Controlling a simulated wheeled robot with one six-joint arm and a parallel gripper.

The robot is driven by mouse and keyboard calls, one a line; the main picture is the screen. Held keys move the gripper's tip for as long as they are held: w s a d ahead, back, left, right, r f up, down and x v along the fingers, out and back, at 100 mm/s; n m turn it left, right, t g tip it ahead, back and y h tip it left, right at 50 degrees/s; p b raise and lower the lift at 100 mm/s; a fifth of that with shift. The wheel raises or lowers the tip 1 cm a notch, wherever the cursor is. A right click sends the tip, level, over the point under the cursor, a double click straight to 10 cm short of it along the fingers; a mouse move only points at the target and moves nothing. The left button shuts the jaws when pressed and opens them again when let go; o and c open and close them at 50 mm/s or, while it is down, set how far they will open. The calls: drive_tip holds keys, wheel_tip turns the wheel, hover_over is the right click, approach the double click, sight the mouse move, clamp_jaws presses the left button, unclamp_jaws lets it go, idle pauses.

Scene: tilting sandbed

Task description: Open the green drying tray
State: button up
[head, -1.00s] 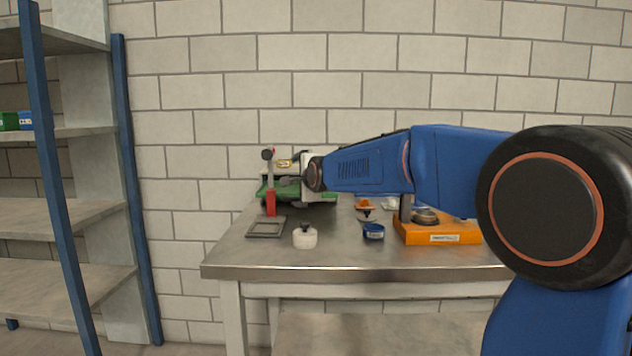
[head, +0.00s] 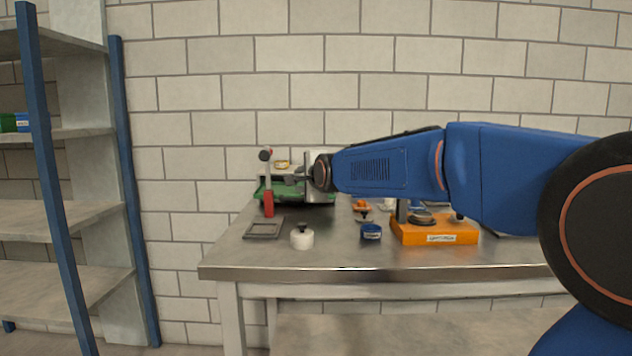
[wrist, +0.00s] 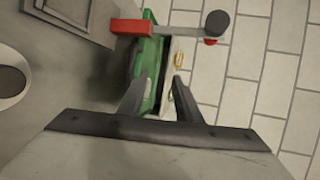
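The green drying tray (head: 262,192) is at the back left of the steel table, partly hidden behind my wrist and the red-based lever. In the wrist view its green wall (wrist: 146,72) lies ahead of and between my fingers. My gripper (wrist: 160,80) is open, its two fingers apart with nothing clearly held. In the head view my gripper (head: 288,180) is small and reaches left over the tray. I cannot tell whether a finger touches the tray.
A lever with a red base (head: 268,208) and dark knob (head: 265,155) stands just left of the tray. A grey frame (head: 264,229), a white lidded jar (head: 302,238), a blue tin (head: 371,231) and an orange device (head: 435,231) are on the table. A brick wall is behind.

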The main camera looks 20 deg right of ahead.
drive_tip(key=f+v, duration=0.1)
drive_tip(key=v, duration=1.1)
drive_tip(key=shift+s, duration=0.15)
idle(1.0)
drive_tip(key=shift+r, duration=0.1)
